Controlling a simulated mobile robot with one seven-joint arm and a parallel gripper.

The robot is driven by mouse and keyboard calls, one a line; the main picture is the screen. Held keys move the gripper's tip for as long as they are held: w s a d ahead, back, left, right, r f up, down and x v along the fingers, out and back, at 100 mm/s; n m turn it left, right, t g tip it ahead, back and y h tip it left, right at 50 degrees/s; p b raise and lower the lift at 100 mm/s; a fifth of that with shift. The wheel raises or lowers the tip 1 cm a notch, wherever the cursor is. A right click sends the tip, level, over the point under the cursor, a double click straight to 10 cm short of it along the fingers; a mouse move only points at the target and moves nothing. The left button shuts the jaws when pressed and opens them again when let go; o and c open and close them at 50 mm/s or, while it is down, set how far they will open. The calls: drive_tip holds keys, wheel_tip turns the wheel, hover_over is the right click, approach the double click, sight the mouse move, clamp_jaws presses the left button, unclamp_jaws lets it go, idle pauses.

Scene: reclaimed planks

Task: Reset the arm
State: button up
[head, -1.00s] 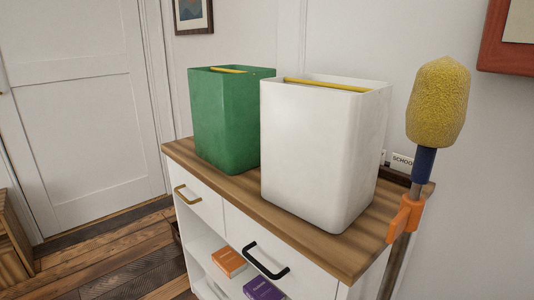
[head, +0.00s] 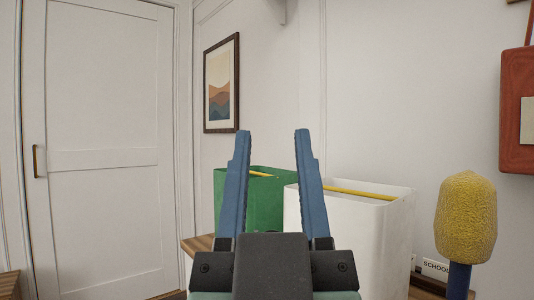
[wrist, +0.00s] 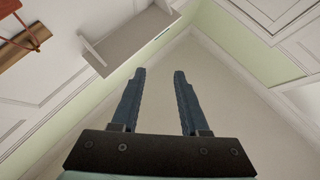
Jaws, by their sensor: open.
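My gripper (head: 272,135) stands in the lower middle of the head view with its two blue fingers pointing up. The fingers are apart with nothing between them. In the head view it is in front of a green bin (head: 264,205) and a white bin (head: 370,240), hiding part of both. In the wrist view my gripper (wrist: 159,72) is also open and empty. Beyond its fingers that view shows pale walls and what looks like the ceiling.
The bins stand on a wooden-topped cabinet (head: 197,245), mostly hidden. A yellow duster-like head (head: 466,215) on a blue handle stands at the right. A white door (head: 105,150) is at the left. A framed picture (head: 221,85) hangs on the wall.

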drive_tip(key=shift+s+a+r+t, duration=0.25)
drive_tip(key=shift+s+r+t, duration=0.25)
drive_tip(key=shift+s+r, duration=0.6)
